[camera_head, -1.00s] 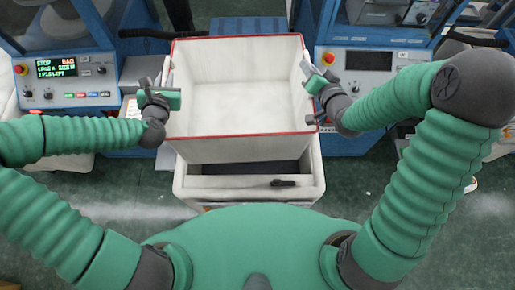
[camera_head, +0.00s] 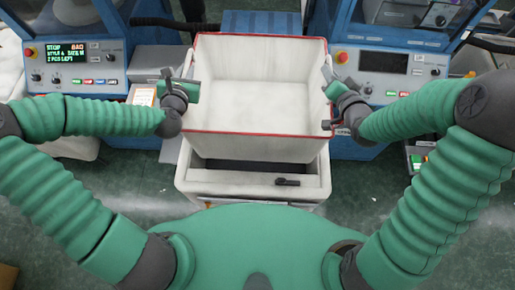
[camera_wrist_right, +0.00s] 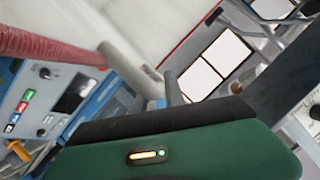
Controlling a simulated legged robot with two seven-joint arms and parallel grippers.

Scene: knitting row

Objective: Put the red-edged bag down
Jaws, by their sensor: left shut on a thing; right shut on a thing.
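The red-edged bag (camera_head: 262,97) is a white open-topped box shape with a red rim, empty inside. It is in the middle of the head view, above a white cart (camera_head: 235,187) with a dark opening. I cannot tell whether its bottom touches the cart. My left gripper (camera_head: 187,92) is shut on the bag's left side. My right gripper (camera_head: 333,88) is shut on its right side. In the right wrist view the red rim (camera_wrist_right: 50,45) and a pale handle (camera_wrist_right: 125,65) show close to the gripper; the grip point itself is partly hidden.
Blue machines with control panels stand at left (camera_head: 75,62) and right (camera_head: 385,70), close to both arms. A small black latch (camera_head: 287,182) is on the cart's front. Green floor (camera_head: 130,190) is open on the near left.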

